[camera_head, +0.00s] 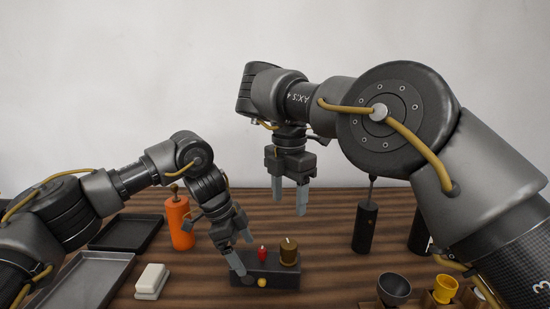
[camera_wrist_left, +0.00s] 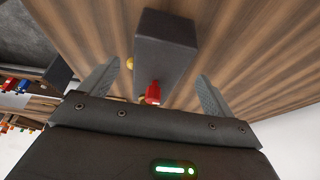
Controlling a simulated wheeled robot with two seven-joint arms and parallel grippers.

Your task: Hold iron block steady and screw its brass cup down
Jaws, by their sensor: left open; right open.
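The dark iron block (camera_head: 271,276) sits on the wooden table; it also shows in the left wrist view (camera_wrist_left: 166,42). On top stand a red piece (camera_head: 262,254) and a brown-brass cylinder (camera_head: 289,252), which looks like the brass cup. A yellow knob (camera_head: 262,283) is on its front side. My left gripper (camera_head: 244,256) is open at the block's left end. In the left wrist view its fingers (camera_wrist_left: 158,71) are spread on either side of the block's near end; contact cannot be told. My right gripper (camera_head: 290,196) is open and empty, above and behind the block.
An orange bottle (camera_head: 179,224) stands behind-left. A white block (camera_head: 151,281) and two trays (camera_head: 84,277) (camera_head: 127,232) lie left. A black handled tool (camera_head: 366,228) stands at right. A dark cup (camera_head: 394,288) and a yellow cup (camera_head: 445,288) sit front right, below my right arm.

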